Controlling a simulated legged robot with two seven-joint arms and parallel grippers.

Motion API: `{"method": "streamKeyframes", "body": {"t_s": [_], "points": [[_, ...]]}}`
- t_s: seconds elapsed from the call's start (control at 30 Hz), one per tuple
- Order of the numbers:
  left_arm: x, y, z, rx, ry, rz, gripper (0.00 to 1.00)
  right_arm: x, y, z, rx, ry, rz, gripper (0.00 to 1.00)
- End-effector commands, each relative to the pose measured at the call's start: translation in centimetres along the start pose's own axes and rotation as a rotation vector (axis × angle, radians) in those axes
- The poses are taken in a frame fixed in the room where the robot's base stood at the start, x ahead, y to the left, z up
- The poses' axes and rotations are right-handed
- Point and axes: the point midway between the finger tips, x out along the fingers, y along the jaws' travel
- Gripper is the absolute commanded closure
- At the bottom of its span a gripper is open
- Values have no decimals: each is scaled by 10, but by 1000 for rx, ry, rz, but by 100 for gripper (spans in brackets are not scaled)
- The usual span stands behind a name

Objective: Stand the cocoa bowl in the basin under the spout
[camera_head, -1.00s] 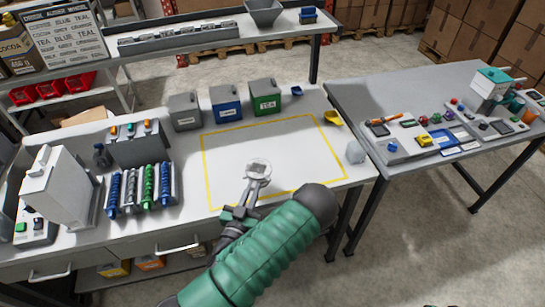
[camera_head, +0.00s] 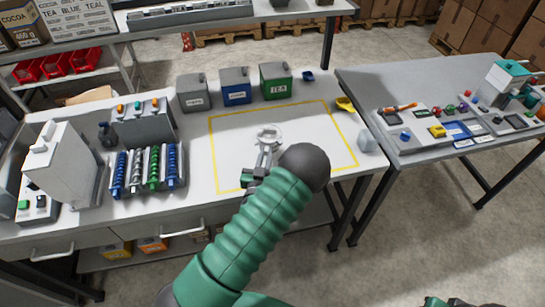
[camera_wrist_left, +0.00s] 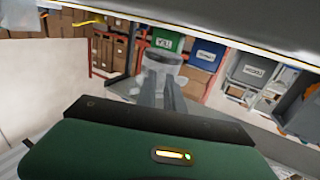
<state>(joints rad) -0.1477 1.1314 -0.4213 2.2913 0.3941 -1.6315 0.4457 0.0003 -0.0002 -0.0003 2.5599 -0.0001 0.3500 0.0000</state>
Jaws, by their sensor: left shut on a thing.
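My left gripper (camera_head: 268,151) is shut on a clear round vessel (camera_head: 269,132), above the yellow-outlined area of the white table. The vessel also shows between the gripper's fingers in the left wrist view (camera_wrist_left: 163,58). It looks empty, and no label shows on it, so I cannot tell whether it is the cocoa bowl. A white dispenser-like machine (camera_head: 62,165) stands at the table's left. A teal-topped machine (camera_head: 508,72) stands on the right table. I cannot make out a spout or basin clearly on either. My right gripper is not in view.
Grey, blue (camera_head: 236,87) and green (camera_head: 276,82) canisters stand behind the outlined area. A rack of coloured tubes (camera_head: 148,172) is to the left. A yellow scoop (camera_head: 345,104) and a pale translucent object (camera_head: 367,141) are near the right edge. The outlined area is otherwise clear.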

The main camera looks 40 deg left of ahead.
Motion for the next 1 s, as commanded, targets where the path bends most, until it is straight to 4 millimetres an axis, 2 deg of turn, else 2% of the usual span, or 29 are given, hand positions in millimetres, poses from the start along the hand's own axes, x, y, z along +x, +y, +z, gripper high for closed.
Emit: {"method": "streamKeyframes", "body": {"t_s": [0.17, 0.3, 0.37, 0.7, 0.73, 0.87, 1.0], "points": [[18, 20, 0, 1, 3, 2, 100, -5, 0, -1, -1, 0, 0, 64], [17, 19, 29, 6, -2, 0, 100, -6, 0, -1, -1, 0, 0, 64], [17, 20, 35, 5, 0, 1, 100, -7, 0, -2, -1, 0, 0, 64], [18, 18, 41, 2, 1, -1, 100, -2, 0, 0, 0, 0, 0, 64], [18, 18, 40, 2, 0, -1, 85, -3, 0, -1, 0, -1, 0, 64], [18, 18, 40, 2, 0, -1, 68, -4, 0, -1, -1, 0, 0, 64], [18, 18, 39, 2, 1, 0, 66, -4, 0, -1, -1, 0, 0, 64]]}}
